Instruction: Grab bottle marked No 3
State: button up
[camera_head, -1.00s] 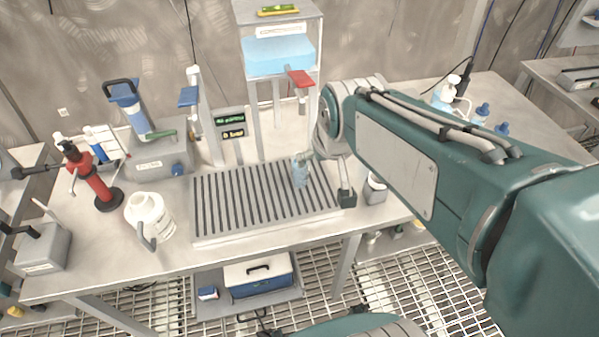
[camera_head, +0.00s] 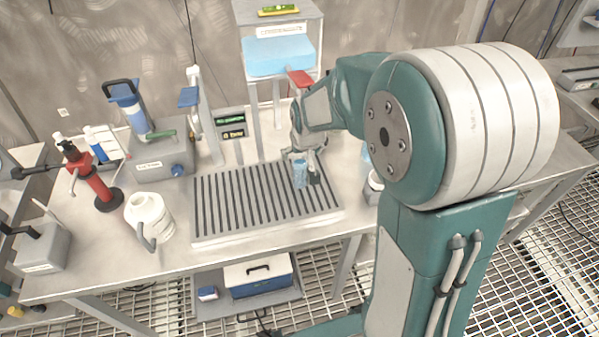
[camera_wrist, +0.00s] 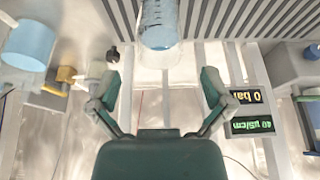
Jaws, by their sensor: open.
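A small light-blue, see-through bottle (camera_head: 300,174) stands upright on the slotted grey drain tray (camera_head: 225,235), near its right back part. No number on it is legible. In the wrist view the bottle (camera_wrist: 159,24) is at the top centre, ahead of the gap between my fingertips. My gripper (camera_wrist: 159,78) is open and empty in the wrist view, one finger to each side of the bottle's line. In the head view my gripper (camera_head: 312,165) is low beside the bottle, at its right; whether they touch cannot be told.
A white jug (camera_head: 150,218), a red hand pump (camera_head: 95,185) and a grey box (camera_head: 160,160) stand left of the tray. A small display (camera_head: 232,132) and a stand with a red lever (camera_head: 300,78) are behind it. The left of the tray is clear.

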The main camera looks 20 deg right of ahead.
aim_at(299, 162)
jog(key=x, duration=0.5)
jog(key=shift+f, duration=0.35)
jog(key=c, duration=1.4)
